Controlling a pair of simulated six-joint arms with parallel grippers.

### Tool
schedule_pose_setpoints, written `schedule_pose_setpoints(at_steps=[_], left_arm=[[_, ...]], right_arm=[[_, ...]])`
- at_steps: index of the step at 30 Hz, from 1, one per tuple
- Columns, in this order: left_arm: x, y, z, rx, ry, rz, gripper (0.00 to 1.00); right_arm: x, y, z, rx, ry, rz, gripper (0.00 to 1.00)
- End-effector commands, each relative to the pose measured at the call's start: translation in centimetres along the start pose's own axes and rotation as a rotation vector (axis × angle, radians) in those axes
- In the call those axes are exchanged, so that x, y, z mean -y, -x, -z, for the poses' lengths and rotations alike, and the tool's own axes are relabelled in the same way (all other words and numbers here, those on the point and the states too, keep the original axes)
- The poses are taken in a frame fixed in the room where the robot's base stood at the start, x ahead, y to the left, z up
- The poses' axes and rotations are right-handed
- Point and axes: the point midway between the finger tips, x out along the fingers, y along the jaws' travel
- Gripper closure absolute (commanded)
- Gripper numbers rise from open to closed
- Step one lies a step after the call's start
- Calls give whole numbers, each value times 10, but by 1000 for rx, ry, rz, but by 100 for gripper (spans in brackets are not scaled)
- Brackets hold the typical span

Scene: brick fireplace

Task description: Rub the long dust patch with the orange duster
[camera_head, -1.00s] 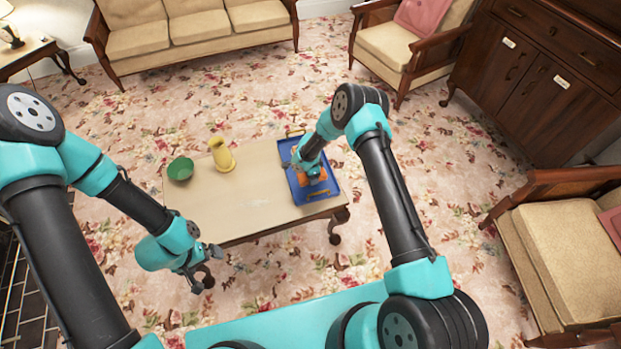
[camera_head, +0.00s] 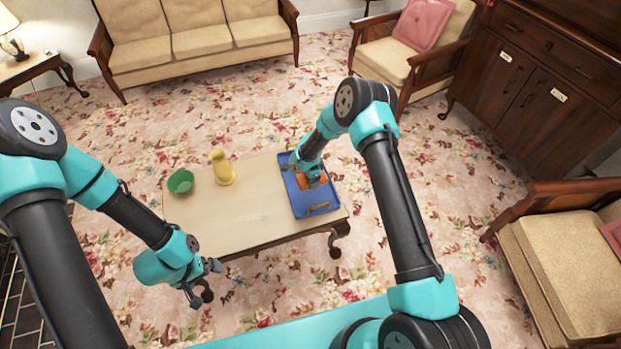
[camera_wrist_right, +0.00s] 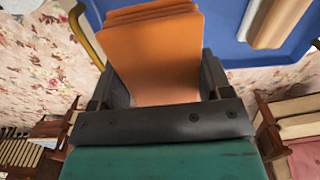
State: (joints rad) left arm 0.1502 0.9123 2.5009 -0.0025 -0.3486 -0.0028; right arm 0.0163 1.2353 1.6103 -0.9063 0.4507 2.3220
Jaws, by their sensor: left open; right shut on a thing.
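The orange duster (camera_head: 303,182) is at my right gripper (camera_head: 314,180), in front of the blue tray (camera_head: 300,205) on the table's right end. In the right wrist view the orange duster (camera_wrist_right: 157,55) sits between the two dark fingers of my right gripper (camera_wrist_right: 162,82), which is shut on it. The blue tray (camera_wrist_right: 232,35) shows behind it there. A faint pale dust patch (camera_head: 256,216) lies on the bare tabletop left of the tray. My left gripper (camera_head: 205,283) is open and empty off the table's front left edge.
The low table (camera_head: 215,225) also holds a green bowl (camera_head: 180,181) and a yellow jug (camera_head: 221,168) at its back left. The tray has a brass-coloured handle (camera_head: 318,208). A sofa (camera_head: 200,40), armchairs and a dark cabinet (camera_head: 545,80) stand farther away.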

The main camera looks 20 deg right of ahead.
Motion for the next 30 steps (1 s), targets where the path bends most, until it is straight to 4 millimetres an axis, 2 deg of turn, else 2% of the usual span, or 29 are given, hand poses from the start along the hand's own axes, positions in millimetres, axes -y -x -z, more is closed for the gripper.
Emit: schedule_pose_setpoints(at_steps=[1, 4, 8, 11, 14, 20, 30], left_arm=[[0, 0, 0, 0, 0, 0, 0], [0, 0, 0, 0, 0, 0, 0], [0, 0, 0, 0, 0, 0, 0], [0, 0, 0, 0, 0, 0, 0], [0, 0, 0, 0, 0, 0, 0], [0, 0, 0, 0, 0, 0, 0], [0, 0, 0, 0, 0, 0, 0]], right_arm=[[0, 0, 0, 0, 0, 0, 37], [0, 0, 0, 0, 0, 0, 47], [0, 0, -2, 0, 5, 0, 47], [2, -1, -11, 0, 24, 1, 47], [6, -2, -30, 1, 67, 1, 47], [14, -6, -92, 2, 210, 4, 47], [10, -16, -218, 1, 503, 2, 47]])
